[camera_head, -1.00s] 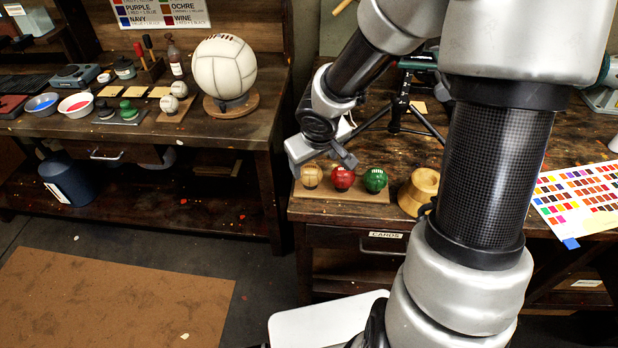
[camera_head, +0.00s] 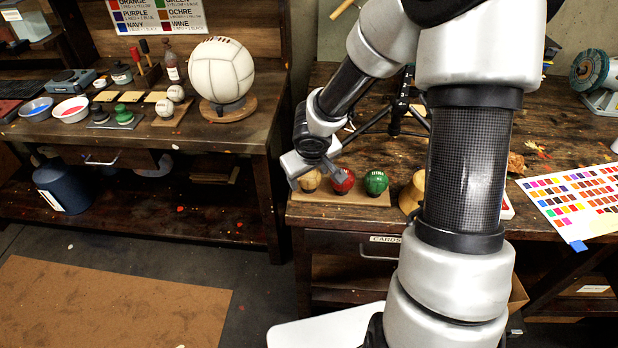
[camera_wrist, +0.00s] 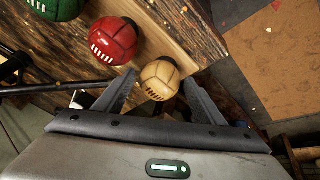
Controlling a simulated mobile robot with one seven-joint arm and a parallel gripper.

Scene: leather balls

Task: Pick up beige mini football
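The beige mini football (camera_wrist: 159,80) sits on a small wooden board between the two spread fingers of my gripper (camera_wrist: 160,95) in the wrist view. In the head view the beige football (camera_head: 309,182) is partly hidden by my gripper (camera_head: 311,175), which is at and above it. The gripper is open, and I cannot tell whether either finger touches the ball. A red mini football (camera_head: 342,181) and a green one (camera_head: 376,182) stand in a row to its right; in the wrist view the red (camera_wrist: 113,41) is close to the left finger.
The balls' wooden board (camera_head: 340,199) lies at the front left edge of the workbench. A black tripod (camera_head: 395,121) stands behind, and a yellow wooden piece (camera_head: 412,192) to the right. A colour chart (camera_head: 578,201) lies further right. A large white ball (camera_head: 221,72) is on the left bench.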

